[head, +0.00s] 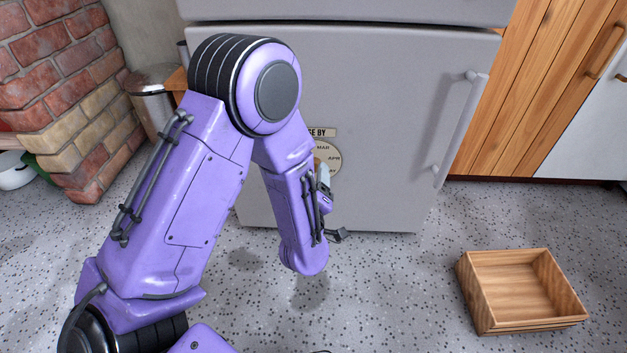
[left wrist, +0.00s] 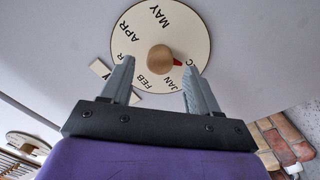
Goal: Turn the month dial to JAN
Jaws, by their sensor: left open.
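The month dial (head: 330,158) is a round cream disc on the grey fridge door, partly hidden by my left arm in the head view. In the left wrist view the dial (left wrist: 118,22) shows MAY, APR, FEB and JAN, with another month partly covered by a finger. Its round wooden knob (left wrist: 159,58) is at the centre. My right gripper is not in view.
The fridge (head: 390,110) has a vertical handle (head: 457,130) at right. An open wooden crate (head: 520,290) stands on the speckled floor at lower right. A brick plinth (head: 60,90) and a metal bin (head: 153,100) are at left. The floor before the fridge is clear.

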